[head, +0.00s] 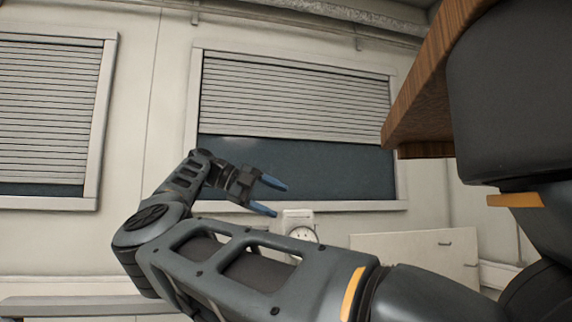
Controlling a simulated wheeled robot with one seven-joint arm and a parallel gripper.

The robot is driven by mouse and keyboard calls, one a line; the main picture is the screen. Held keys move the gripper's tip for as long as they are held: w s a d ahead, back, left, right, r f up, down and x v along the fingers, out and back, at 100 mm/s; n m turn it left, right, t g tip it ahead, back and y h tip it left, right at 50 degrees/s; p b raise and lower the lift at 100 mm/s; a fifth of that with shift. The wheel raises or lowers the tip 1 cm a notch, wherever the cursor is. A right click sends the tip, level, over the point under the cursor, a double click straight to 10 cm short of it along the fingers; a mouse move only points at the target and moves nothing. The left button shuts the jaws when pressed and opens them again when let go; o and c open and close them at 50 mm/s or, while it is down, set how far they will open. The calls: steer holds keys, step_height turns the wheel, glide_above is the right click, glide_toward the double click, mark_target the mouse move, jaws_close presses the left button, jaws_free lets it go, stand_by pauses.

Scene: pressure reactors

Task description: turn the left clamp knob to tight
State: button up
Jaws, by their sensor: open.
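My gripper (276,196) is in the middle of the head view at the end of my raised arm. Its two blue fingers are spread apart with nothing between them. No clamp knob can be made out in this view. A small pale box with a round white dial (303,233) shows behind and below the gripper, partly hidden by my arm. I cannot tell whether it belongs to a reactor.
Two windows with slatted blinds, one at the left (50,110) and one in the middle (295,100), are in the pale wall. A wooden edge (425,90) juts in at the upper right. A pale panel (420,250) stands at the lower right.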

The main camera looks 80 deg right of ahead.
steer(key=s+a+r+m+g, duration=0.1)
steer(key=s+r+m+g, duration=0.1)
steer(key=r, duration=0.6)
steer(key=shift+s+a+r+m+y, duration=0.35)
steer(key=shift+s+m, duration=0.25)
steer(key=shift+s, duration=0.45)
